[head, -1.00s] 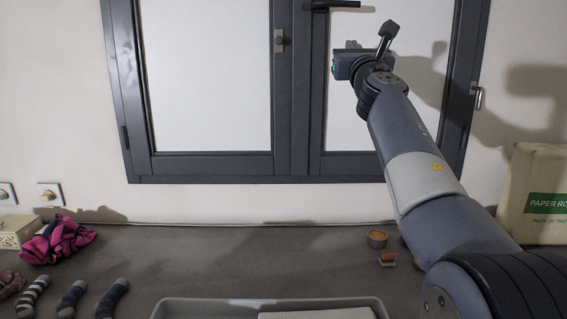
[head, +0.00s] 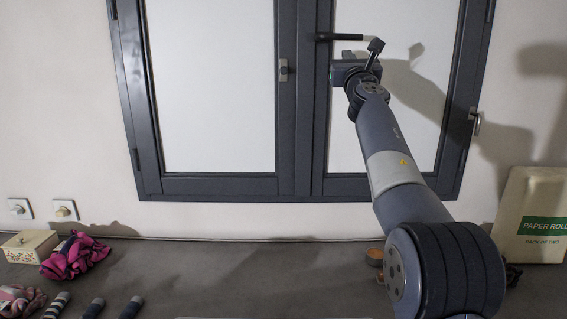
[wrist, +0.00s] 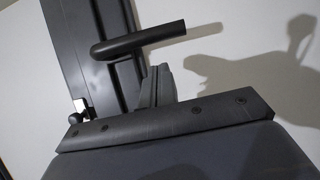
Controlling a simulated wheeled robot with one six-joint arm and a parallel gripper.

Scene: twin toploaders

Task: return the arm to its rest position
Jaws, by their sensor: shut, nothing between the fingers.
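My arm reaches up from the lower right of the head view, in front of the grey-framed window (head: 300,120). My gripper (head: 347,71) is at its end, just below the dark window handle (head: 340,37) in the picture. The wrist view shows the gripper's short dark fingers (wrist: 156,86) together, with nothing between them. There the handle (wrist: 140,41) extends sideways above the fingertips, with an apparent gap.
A paper roll pack (head: 533,215) stands at the right on the dark counter (head: 200,270). A small round cup (head: 375,256) is beside my arm. The middle counter looks clear.

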